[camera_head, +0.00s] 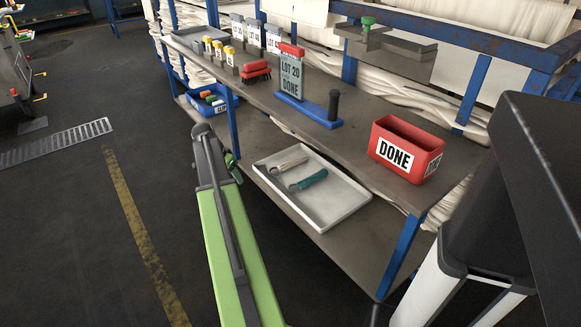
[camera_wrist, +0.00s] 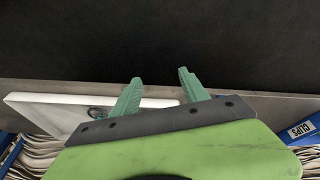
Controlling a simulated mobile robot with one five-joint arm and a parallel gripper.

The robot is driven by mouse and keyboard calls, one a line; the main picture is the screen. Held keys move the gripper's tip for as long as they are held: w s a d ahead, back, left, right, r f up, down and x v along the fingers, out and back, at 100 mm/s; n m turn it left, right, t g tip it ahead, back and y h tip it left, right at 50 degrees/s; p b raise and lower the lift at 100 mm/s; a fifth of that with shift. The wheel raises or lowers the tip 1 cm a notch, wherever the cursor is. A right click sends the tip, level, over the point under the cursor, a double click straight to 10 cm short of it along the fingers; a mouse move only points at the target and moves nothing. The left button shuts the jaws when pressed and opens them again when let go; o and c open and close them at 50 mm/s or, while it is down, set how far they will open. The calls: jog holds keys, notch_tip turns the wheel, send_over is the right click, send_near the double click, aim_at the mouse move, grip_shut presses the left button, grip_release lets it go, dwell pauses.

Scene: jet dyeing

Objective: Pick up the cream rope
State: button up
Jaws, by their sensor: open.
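My gripper (camera_wrist: 158,76) is open in the wrist view, its two green fingers apart with nothing between them. In the head view the gripper (camera_head: 231,160) is at the front of the bench, left of the white tray, partly hidden by my arm. Pale cream rope-like cloth (camera_head: 400,90) lies in folds behind the bench in the head view. More folds show past the lower right edge. I cannot tell a single separate cream rope from these folds, and none is between or touching my fingers.
The white tray (camera_head: 334,222) holds two wrench-like tools on the lower shelf. A blue clips bin (camera_head: 212,103) sits at its left end. Above are a red DONE box (camera_head: 406,150), a LOT 20 DONE sign (camera_head: 290,77) and a red brush (camera_head: 255,73). The left floor is open.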

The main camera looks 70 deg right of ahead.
jog(key=s+d+m, duration=0.1)
jog(key=s+d, duration=0.2)
jog(key=s+d+m, duration=0.1)
jog(key=s+d, duration=0.1)
jog(key=d, duration=0.1)
jog(key=s+d+m+g, duration=0.1)
jog(key=s+d, duration=0.2)
jog(key=shift+s+d+r+m, duration=0.1)
jog(key=shift+s+r+m, duration=0.2)
jog(key=shift+m, duration=0.1)
send_over(288, 165)
jog(key=w, duration=0.1)
jog(key=shift+d+h, duration=0.3)
jog(key=b+x, duration=0.5)
jog(key=shift+f, duration=0.25)
jog(key=shift+r, duration=0.2)
jog(key=shift+c, duration=0.4)
grip_shut()
